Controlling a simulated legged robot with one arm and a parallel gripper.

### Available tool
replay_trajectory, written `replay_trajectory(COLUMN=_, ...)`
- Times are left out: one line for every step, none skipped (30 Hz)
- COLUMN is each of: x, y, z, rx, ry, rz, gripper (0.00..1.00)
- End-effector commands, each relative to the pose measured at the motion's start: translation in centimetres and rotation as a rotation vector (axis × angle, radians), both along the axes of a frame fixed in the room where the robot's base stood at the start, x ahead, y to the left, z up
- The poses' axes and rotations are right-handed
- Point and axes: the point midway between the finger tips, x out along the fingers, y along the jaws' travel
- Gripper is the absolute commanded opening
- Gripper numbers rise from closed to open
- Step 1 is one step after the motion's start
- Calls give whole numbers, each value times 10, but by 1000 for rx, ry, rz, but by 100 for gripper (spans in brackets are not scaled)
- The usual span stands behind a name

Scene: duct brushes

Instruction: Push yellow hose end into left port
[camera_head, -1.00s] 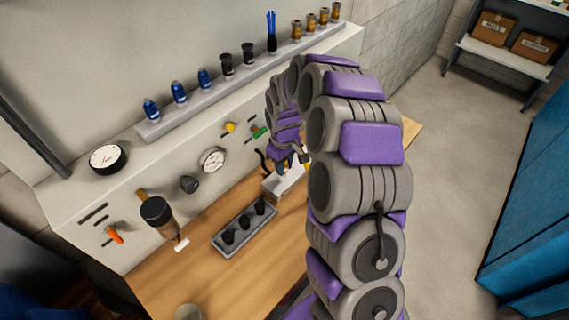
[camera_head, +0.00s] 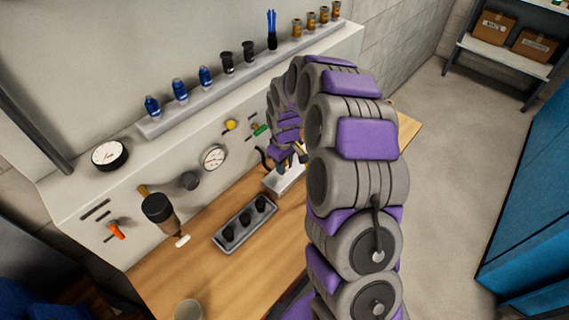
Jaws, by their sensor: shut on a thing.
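My gripper (camera_head: 292,160) is at the end of my grey and purple arm, low over the right part of the wooden bench, close to the front panel. Its fingers are small and partly covered by my own arm. A bit of yellow shows at the fingers, apparently the yellow hose end (camera_head: 302,152). A pale block (camera_head: 284,180) lies on the bench just under the gripper. A dark curved hose piece (camera_head: 264,158) shows beside it at the panel. I cannot make out the left port or whether the hose end touches it.
A grey tray (camera_head: 218,240) with several black cups lies left of the gripper. Gauges, knobs and an orange lever (camera_head: 117,231) are on the panel. A ledge (camera_head: 155,128) above holds blue, black and brass fittings. A cup (camera_head: 188,310) stands at the front.

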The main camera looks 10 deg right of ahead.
Motion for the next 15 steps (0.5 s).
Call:
replay_trajectory(x=-6, y=1, z=-9, rx=1, ry=22, rz=1, gripper=0)
replay_trajectory(x=-7, y=1, z=-9, rx=0, ry=23, rz=1, gripper=0)
replay_trajectory(x=-7, y=1, z=-9, rx=1, ry=24, rz=1, gripper=0)
replay_trajectory(x=-7, y=1, z=-10, rx=1, ry=26, rz=1, gripper=0)
replay_trajectory(x=-8, y=1, z=-10, rx=0, ry=27, rz=1, gripper=0)
replay_trajectory(x=-8, y=1, z=-10, rx=1, ry=28, rz=1, gripper=0)
replay_trajectory(x=-8, y=1, z=-11, rx=1, ry=29, rz=1, gripper=28)
replay_trajectory(x=-9, y=1, z=-11, rx=0, ry=30, rz=1, gripper=31)
replay_trajectory(x=-9, y=1, z=-11, rx=1, ry=32, rz=2, gripper=35)
replay_trajectory(x=-9, y=1, z=-12, rx=1, ry=33, rz=2, gripper=38)
replay_trajectory(x=-9, y=1, z=-12, rx=0, ry=34, rz=2, gripper=41)
replay_trajectory(x=-10, y=1, z=-12, rx=1, ry=35, rz=2, gripper=44)
replay_trajectory(x=-10, y=1, z=-13, rx=1, ry=37, rz=2, gripper=47)
replay_trajectory(x=-10, y=1, z=-13, rx=1, ry=38, rz=2, gripper=50)
replay_trajectory(x=-11, y=1, z=-14, rx=1, ry=39, rz=2, gripper=54)
